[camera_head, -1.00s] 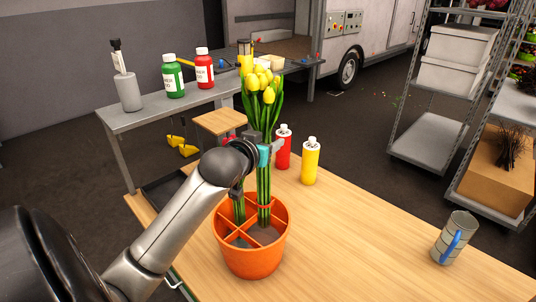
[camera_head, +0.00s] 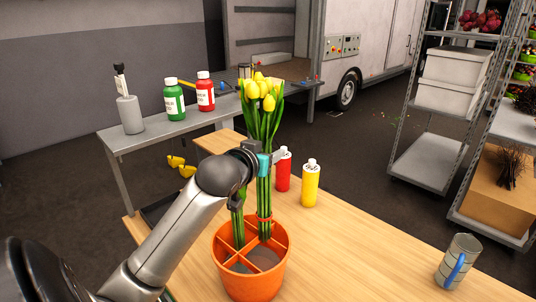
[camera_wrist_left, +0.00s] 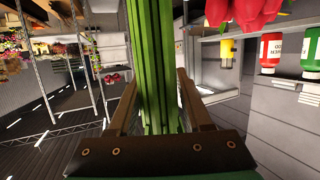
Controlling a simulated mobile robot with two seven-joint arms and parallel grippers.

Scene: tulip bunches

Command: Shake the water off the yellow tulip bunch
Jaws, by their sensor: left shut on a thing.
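The yellow tulip bunch (camera_head: 262,100) stands upright in the head view, its stems reaching down into the right side of the orange divided pot (camera_head: 249,282). My left gripper (camera_head: 268,160) is shut around its stems below the flowers. In the left wrist view green stems (camera_wrist_left: 154,70) run between the two fingers (camera_wrist_left: 150,120). A second set of green stems (camera_head: 238,228) stands in the pot's left side; its top is hidden behind my gripper. Red petals (camera_wrist_left: 243,14) show at the top of the wrist view, which looks upside down. My right gripper is not seen.
A red bottle (camera_head: 284,172) and a yellow bottle (camera_head: 310,185) stand close behind the bunch on the wooden table (camera_head: 365,250). A metal can with a blue handle (camera_head: 457,262) stands at the right. The table between pot and can is clear.

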